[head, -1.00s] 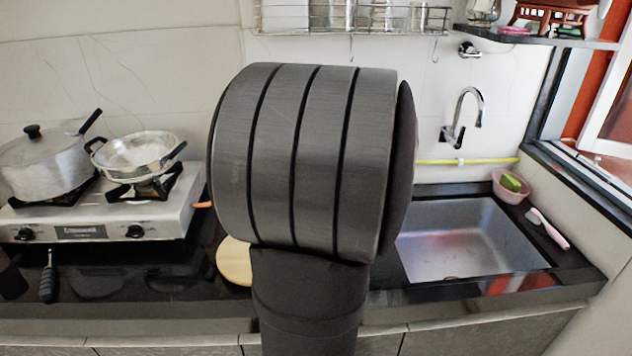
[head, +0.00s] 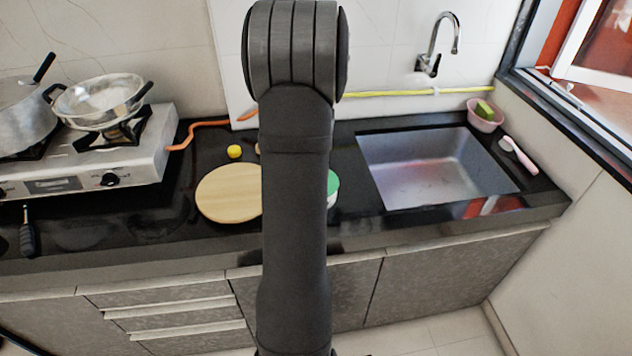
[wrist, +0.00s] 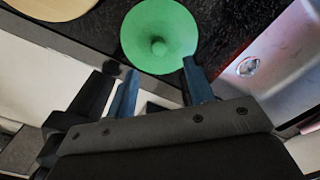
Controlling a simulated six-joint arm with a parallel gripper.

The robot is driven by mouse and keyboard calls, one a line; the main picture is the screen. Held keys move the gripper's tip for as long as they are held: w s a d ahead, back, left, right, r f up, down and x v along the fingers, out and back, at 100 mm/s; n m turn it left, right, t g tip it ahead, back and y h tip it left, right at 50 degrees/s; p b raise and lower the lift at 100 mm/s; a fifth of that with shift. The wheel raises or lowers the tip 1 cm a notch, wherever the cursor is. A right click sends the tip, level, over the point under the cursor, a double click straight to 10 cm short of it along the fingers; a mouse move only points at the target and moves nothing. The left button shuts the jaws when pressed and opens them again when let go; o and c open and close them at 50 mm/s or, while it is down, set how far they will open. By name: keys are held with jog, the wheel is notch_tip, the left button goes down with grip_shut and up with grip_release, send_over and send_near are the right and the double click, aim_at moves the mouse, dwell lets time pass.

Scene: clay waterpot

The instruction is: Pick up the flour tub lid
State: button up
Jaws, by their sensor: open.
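The flour tub lid is round and green with a small knob in its middle; it shows in the wrist view (wrist: 172,22). In the head view only a sliver of the green lid (head: 334,182) shows, at the right edge of my arm, with a bit of white below it. My gripper (wrist: 159,67) is open and empty, its two blue fingers pointing toward the lid's near edge. The knob lies beyond the fingertips, roughly in line with the gap between them. The head view does not show my gripper, and my arm hides most of the lid.
A round wooden board (head: 228,192) lies left of the lid, with a yellow ball-like item (head: 234,151) behind it. The sink (head: 440,165) is to the right. The stove (head: 100,155) with pans stands at the left. The counter's front edge is close to the lid.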

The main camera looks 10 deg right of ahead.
jog(key=f, duration=0.8)
jog(key=shift+s+f, duration=0.1)
jog(key=shift+s, duration=0.15)
grip_shut()
